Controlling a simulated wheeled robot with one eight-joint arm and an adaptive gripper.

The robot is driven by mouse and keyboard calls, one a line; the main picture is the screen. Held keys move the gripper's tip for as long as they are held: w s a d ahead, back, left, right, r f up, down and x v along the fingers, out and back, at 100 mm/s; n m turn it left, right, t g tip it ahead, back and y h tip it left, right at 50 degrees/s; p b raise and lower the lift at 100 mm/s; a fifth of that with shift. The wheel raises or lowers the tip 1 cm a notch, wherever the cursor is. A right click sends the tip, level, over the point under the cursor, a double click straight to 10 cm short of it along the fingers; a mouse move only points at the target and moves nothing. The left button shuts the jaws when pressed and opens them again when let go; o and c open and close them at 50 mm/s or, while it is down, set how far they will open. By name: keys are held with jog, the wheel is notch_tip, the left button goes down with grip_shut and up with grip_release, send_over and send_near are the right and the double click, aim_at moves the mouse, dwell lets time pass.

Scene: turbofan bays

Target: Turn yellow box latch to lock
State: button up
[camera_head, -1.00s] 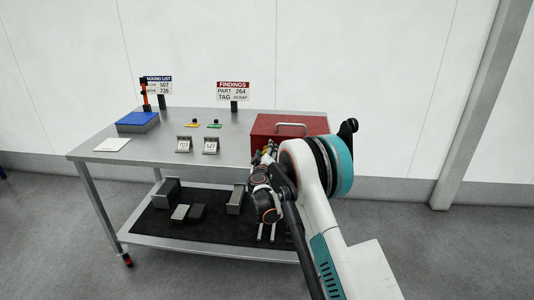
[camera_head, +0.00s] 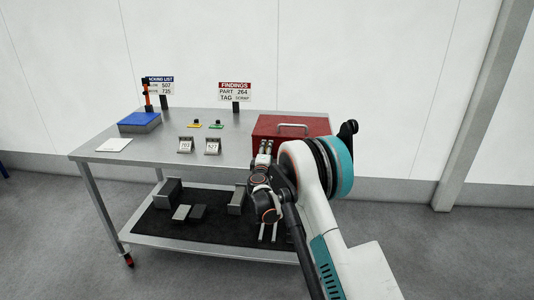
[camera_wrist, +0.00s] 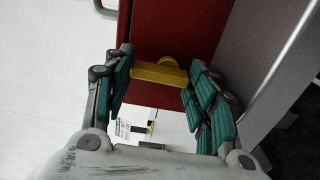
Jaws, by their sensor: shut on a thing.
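A red box (camera_head: 290,127) with a metal handle on its lid stands at the right end of the table. In the wrist view its red side (camera_wrist: 178,30) carries a yellow latch (camera_wrist: 158,74), a short bar with a round knob behind it. My gripper (camera_wrist: 162,68) has its teal-padded fingers on either side of the latch bar and is shut on it. The bar lies crosswise between the fingers, slightly tilted. In the head view my gripper (camera_head: 265,148) is at the box's front left corner. The latch is hidden there.
On the metal table (camera_head: 240,152) are a blue-lidded box (camera_head: 139,121), a white sheet (camera_head: 114,145), two small tags (camera_head: 212,146) and two signs. The lower shelf (camera_head: 160,222) holds several grey blocks.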

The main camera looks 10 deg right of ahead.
dwell(0.4)
jog(key=o, duration=1)
jog(key=shift+a, duration=0.1)
jog(key=shift+o, duration=0.2)
